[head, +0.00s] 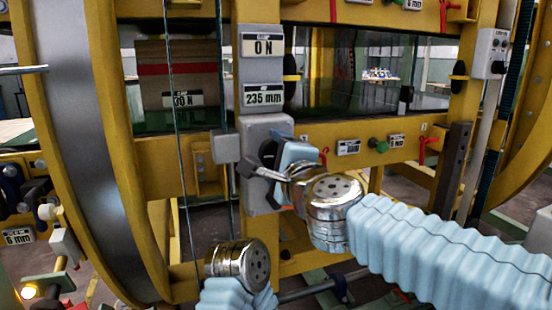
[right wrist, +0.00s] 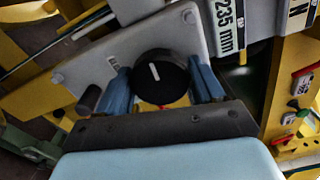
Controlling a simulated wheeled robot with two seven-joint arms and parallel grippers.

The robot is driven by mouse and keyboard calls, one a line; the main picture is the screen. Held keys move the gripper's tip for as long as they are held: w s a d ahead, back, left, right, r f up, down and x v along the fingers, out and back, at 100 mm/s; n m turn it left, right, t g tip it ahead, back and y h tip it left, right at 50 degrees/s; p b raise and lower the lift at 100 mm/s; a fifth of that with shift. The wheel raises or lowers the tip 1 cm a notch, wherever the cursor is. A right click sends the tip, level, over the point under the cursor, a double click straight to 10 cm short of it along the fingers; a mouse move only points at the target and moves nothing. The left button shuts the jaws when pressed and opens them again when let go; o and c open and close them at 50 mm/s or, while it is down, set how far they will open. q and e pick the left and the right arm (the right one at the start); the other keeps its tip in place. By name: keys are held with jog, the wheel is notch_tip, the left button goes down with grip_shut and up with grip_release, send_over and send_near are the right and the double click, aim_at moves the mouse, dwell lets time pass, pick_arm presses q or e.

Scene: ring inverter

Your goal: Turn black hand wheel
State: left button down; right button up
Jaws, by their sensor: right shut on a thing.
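The black hand wheel (right wrist: 160,72) is a round black knob with a white pointer line, mounted on a grey control box (right wrist: 130,50). In the right wrist view the line points up, tilted slightly left. My right gripper (right wrist: 162,84) has one blue finger on each side of the wheel and is shut on it. In the head view the wheel (head: 267,153) shows as a dark edge at the box, partly covered by my right gripper (head: 277,163). My left gripper is not in view.
Displays above the box read "0 N" (head: 262,46) and "235 mm" (head: 263,96). A grey block (head: 225,147) juts out left of the box. Large yellow rings (head: 110,150) and beams surround it. A green knob (head: 377,145) and red clips sit on the crossbeam at right.

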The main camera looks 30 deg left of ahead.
jog(key=m, duration=0.3)
jog(key=shift+f+m+b, duration=0.1)
jog(key=shift+m+b, duration=0.2)
jog(key=shift+b, duration=0.1)
jog(key=shift+m+b, duration=0.5)
jog(key=shift+m, duration=1.8)
jog(key=o, duration=1)
jog(key=shift+d, duration=0.1)
